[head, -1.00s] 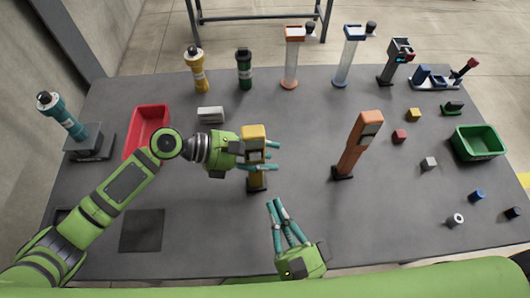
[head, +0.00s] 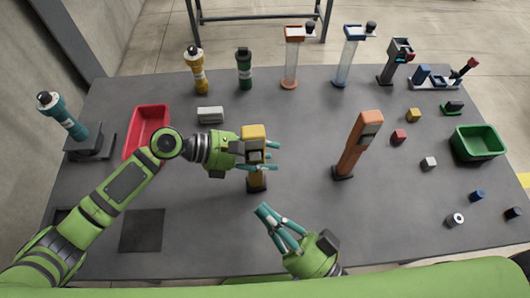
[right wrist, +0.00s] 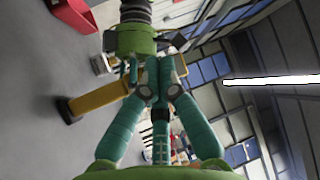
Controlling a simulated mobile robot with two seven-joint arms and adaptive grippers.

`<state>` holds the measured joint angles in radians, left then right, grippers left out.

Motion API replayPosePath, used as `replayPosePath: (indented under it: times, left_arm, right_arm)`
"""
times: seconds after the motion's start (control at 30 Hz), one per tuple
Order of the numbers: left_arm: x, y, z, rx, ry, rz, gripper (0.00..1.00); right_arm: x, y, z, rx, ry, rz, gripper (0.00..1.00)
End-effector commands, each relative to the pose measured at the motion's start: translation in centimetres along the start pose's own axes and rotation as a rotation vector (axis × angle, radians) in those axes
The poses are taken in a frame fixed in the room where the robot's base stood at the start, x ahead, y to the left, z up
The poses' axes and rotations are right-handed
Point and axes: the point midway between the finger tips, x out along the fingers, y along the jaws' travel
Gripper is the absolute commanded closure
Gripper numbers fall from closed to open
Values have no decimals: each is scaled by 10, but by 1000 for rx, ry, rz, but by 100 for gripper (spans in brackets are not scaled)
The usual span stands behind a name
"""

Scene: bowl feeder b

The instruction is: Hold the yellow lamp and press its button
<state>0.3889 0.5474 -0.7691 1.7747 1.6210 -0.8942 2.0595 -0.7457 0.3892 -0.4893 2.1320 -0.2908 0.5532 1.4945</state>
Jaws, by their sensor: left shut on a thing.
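The yellow lamp (head: 253,133) stands upright on its dark base (head: 257,186) near the middle of the table. My left gripper (head: 272,157) is shut around its upper body from the left, with the teal fingers across it. The lamp's button cannot be made out. My right gripper (head: 264,208) is in front of the lamp, apart from it, with its fingertips together and nothing between them. In the right wrist view the yellow lamp (right wrist: 100,97) lies left of the right gripper's fingers (right wrist: 158,62), with the green left gripper beyond.
An orange lamp-like device (head: 359,145) stands to the right. A red bin (head: 130,146) is behind my left arm, and a grey-white block (head: 210,115) lies behind the left gripper. A green bin (head: 478,143) and several small blocks are at the right.

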Motion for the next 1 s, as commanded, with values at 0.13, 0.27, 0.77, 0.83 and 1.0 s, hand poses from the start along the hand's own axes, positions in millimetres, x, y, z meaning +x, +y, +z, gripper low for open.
replayPosePath:
  times: [0.13, 0.27, 0.77, 0.83, 1.0]
  left_arm:
    - [0, 0, -2, 1, 5, 1, 100]
    - [0, 0, -2, 1, 5, 1, 100]
    - [0, 0, -2, 1, 5, 0, 100]
    - [0, 0, -3, 1, 5, 0, 100]
    - [0, 0, -3, 1, 6, 1, 100]
  right_arm:
    - [-2, 3, 4, -185, -73, 3, 100]
    - [-1, 5, 4, -250, -98, 5, 100]
    - [45, 27, -29, -255, -98, 2, 100]
    - [51, 31, -33, -254, -99, 3, 100]
    - [60, 36, -40, -252, -99, 4, 100]
